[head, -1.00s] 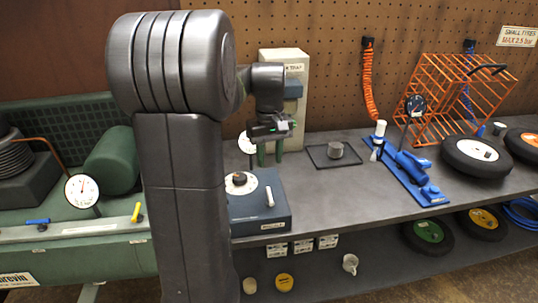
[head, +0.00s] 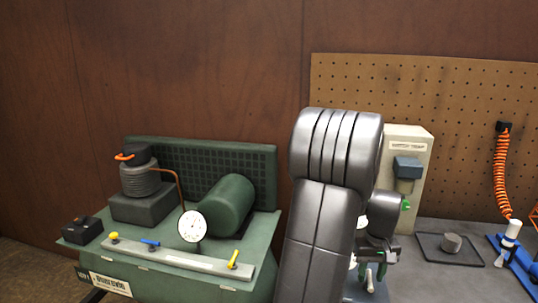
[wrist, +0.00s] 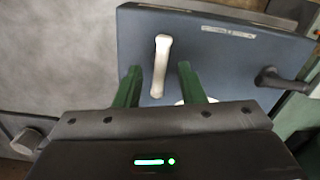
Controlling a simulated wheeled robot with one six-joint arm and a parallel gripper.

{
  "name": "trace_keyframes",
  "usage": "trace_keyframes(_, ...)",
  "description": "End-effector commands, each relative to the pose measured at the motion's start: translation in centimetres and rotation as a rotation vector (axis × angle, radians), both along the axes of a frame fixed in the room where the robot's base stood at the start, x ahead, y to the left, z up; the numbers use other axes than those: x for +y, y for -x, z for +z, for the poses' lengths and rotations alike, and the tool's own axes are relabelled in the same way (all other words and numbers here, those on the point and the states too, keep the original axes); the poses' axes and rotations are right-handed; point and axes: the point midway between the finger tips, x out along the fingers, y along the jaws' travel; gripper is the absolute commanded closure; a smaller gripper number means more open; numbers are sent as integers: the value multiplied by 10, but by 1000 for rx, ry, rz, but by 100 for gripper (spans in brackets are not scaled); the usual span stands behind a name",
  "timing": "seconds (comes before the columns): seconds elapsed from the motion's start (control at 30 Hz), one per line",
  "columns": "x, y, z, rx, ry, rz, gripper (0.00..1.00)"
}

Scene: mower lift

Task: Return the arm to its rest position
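My arm rises at the centre right of the head view, and my gripper (head: 372,270) hangs low beside it, over the bench. In the wrist view my gripper (wrist: 160,85) shows two green fingers set well apart, with nothing held between them. Beyond the fingers is a blue-grey box (wrist: 215,55) with a white lever (wrist: 161,66) and a dark knob handle (wrist: 280,77). The lever lines up with the gap between the fingers, but I cannot tell how far below it lies. My arm hides much of the box in the head view.
A green compressor (head: 228,205) with a white dial gauge (head: 192,226) stands left of my arm. A beige cabinet (head: 410,150) stands behind my gripper. A small tray (head: 436,257) with a grey cylinder (head: 452,243) lies to the right. An orange coiled hose (head: 502,178) hangs at far right.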

Motion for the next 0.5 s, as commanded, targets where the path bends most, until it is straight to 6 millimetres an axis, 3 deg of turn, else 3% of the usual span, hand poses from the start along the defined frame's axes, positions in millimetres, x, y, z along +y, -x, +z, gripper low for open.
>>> trace_keyframes(0.2, 0, 0, -19, 1, -1, 0, 64)
trace_keyframes(0.5, 0, 0, -20, -1, 0, -10, 64)
